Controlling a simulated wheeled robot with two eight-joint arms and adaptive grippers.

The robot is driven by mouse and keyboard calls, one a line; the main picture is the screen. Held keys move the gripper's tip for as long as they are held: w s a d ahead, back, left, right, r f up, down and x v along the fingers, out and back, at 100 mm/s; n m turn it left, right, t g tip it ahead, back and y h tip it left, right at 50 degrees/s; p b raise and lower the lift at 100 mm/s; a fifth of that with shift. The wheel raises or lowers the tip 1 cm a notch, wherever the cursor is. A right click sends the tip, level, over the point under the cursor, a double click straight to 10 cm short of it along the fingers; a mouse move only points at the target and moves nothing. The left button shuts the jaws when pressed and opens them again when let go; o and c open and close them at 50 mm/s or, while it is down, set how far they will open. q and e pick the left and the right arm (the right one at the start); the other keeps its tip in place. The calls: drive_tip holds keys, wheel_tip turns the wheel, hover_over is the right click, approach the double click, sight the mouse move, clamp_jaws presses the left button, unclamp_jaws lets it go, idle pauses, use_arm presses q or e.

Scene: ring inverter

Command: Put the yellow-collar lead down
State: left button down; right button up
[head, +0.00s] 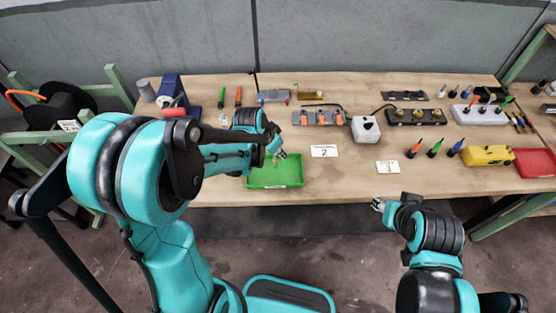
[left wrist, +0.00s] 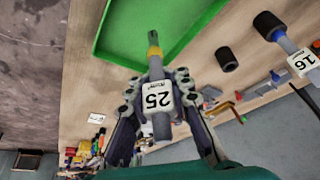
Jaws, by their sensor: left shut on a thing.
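My left gripper (left wrist: 156,88) is shut on the yellow-collar lead (left wrist: 160,123), a grey lead with a white tag marked 25. Its yellow collar (left wrist: 154,51) and dark tip point toward the green tray (left wrist: 128,57). In the head view the left gripper (head: 280,155) is over the back part of the green tray (head: 262,183); the lead is barely visible there. I cannot tell the lead's height above the tray floor. My right gripper (head: 378,204) is in front of the table edge, away from the objects; its jaws are too small to read.
A white card marked 2 (head: 324,151) lies right of the tray. A grey block with orange parts (head: 319,117) and a white box (head: 365,129) stand behind it. Dark-ended pieces, one tagged 16 (left wrist: 302,62), lie near the tray. Bare wood is right of the tray.

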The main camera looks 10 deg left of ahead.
use_arm(q)
wheel_tip(320, 180, down, 4)
drive_tip(key=shift+w+a+r+b, duration=0.1)
drive_tip(key=shift+a+r+b, duration=0.1)
drive_tip(key=shift+b, duration=0.45)
drive_tip(key=shift+f, duration=0.35)
drive_tip(key=shift+f, duration=0.1)
drive_tip(key=c, duration=1.4)
unclamp_jaws()
drive_tip(key=shift+o, duration=0.2)
